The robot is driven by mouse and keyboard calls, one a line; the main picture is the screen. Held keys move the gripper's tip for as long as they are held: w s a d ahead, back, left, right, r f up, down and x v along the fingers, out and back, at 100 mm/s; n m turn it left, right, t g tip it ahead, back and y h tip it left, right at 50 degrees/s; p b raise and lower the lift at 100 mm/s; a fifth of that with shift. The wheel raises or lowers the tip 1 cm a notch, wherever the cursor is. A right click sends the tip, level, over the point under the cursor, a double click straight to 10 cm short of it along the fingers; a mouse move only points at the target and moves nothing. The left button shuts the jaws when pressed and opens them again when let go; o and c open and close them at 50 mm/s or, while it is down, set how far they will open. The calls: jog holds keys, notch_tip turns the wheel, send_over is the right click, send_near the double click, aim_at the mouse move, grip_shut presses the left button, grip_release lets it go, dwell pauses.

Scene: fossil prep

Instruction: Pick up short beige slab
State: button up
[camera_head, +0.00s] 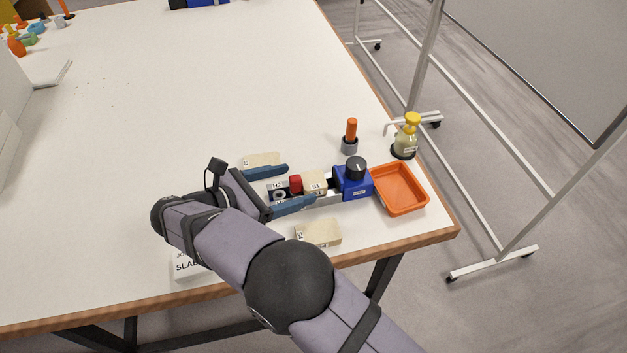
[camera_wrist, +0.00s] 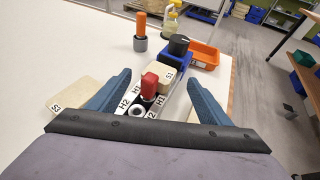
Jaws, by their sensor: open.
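Three beige slabs are in the head view. The smallest-looking, the slab marked S1 (camera_head: 314,180), sits in a metal fixture (camera_head: 326,198) between a red part and a blue block; it also shows in the wrist view (camera_wrist: 166,74). A slab marked S3 (camera_wrist: 72,98) lies flat on the table to the left, seen in the head view (camera_head: 261,159) behind my gripper. Another slab (camera_head: 320,232) lies near the front edge. My gripper (camera_head: 300,185) is open, its blue fingers on either side of the fixture, with no slab clamped.
The blue block (camera_head: 353,187) carries a black knob. An orange tray (camera_head: 399,190) stands to its right. An orange-handled tool (camera_head: 350,135) and a yellow-capped bottle (camera_head: 407,138) stand behind. A white sign (camera_head: 190,264) is partly behind my arm.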

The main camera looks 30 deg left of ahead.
aim_at(314, 178)
jog(key=shift+p+x, duration=1.35)
jog(key=shift+x, duration=1.7)
jog(key=shift+w+d+f, duration=0.25)
jog(key=shift+w+f, duration=0.05)
jog(key=shift+w, duration=0.2)
jog(key=shift+c, duration=0.6)
jog(key=c, duration=1)
